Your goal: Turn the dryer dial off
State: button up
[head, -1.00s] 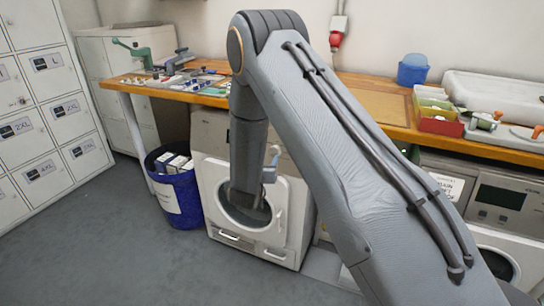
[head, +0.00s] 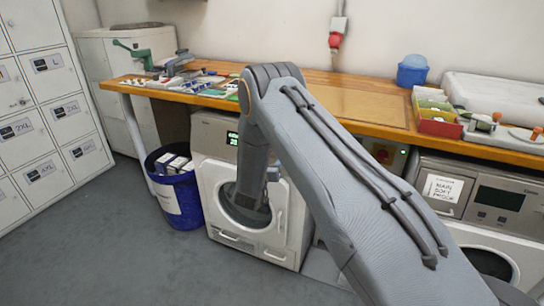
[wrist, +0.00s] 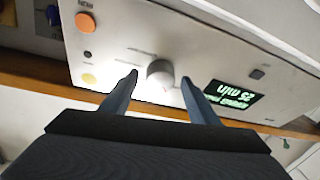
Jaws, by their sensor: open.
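The dryer (head: 212,175) is a white front-loading machine under the wooden counter, partly covered by my arm. In the wrist view its pale control panel (wrist: 110,40) appears upside down. The round grey dial (wrist: 160,68) sits in the middle of the panel, between an orange button and a lit green display (wrist: 232,95) with a minutes reading. My gripper (wrist: 159,78) is open, its two dark fingers either side of the dial in the picture. I cannot tell whether they touch it. In the head view my arm hides the dial, and the gripper is not clearly seen.
A blue bin (head: 177,207) with boxes stands left of the dryer. A second machine (head: 470,200) with a label and dark display stands at the right. Tools and small trays lie on the wooden counter (head: 360,100) above. Grey lockers line the left wall; the floor in front is clear.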

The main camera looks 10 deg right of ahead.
jog(key=c, duration=1)
jog(key=shift+w, duration=0.1)
jog(key=shift+c, duration=0.2)
jog(key=shift+m, duration=0.3)
jog(key=m+h+b, duration=0.1)
jog(key=m, duration=0.1)
jog(key=m+g+b, duration=0.1)
jog(key=m, duration=0.1)
jog(key=shift+w+a+f+h+b, duration=0.1)
jog(key=shift+a+f+h+b, duration=0.05)
jog(key=shift+h+b, duration=0.25)
jog(key=shift+a+m+g+h+b, duration=0.1)
jog(key=shift+m+g+h+b, duration=0.4)
jog(key=shift+m, duration=1.05)
jog(key=shift+m+g+h+b, duration=0.3)
jog(key=shift+m+b, duration=0.25)
jog(key=shift+m, duration=1.3)
